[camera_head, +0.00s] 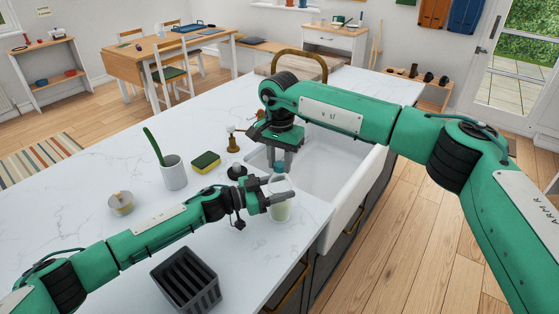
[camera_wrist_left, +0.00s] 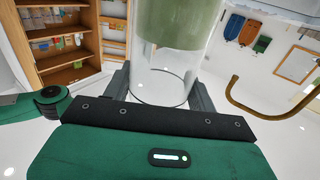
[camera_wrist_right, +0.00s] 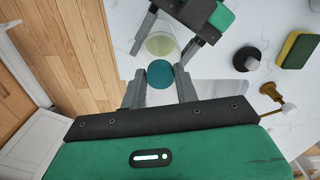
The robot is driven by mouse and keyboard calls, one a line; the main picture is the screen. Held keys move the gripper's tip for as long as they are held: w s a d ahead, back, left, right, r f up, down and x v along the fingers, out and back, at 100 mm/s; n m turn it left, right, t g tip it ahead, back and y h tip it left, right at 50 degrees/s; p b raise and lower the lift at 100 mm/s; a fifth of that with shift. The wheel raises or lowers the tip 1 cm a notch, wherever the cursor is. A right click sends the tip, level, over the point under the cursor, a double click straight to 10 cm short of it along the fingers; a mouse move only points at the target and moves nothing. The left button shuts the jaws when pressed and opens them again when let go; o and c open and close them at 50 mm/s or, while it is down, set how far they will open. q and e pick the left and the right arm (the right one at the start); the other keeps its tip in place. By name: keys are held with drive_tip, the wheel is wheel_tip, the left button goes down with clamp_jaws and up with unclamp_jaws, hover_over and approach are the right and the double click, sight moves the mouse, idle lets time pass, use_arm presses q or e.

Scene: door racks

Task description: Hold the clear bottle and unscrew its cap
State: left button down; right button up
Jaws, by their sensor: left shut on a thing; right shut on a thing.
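The clear bottle (camera_head: 280,209) stands upright at the counter's sink edge, with pale green content low inside. My left gripper (camera_head: 281,190) is shut around its body from the left; the left wrist view shows the clear wall (camera_wrist_left: 165,85) between the fingers. The teal cap (camera_head: 279,167) is at the bottle's top. My right gripper (camera_head: 280,163) points down and is shut on the cap, which shows between its fingers in the right wrist view (camera_wrist_right: 160,73). The fingers hide the bottle's neck, so I cannot tell how tightly the cap sits.
The white sink (camera_head: 325,165) lies right behind the bottle, with a brass tap (camera_head: 302,57).

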drive_tip(key=n, duration=0.7)
drive_tip(key=shift+d+n, duration=0.1)
drive_tip(key=shift+n, duration=0.2)
drive_tip(key=o, duration=1.1)
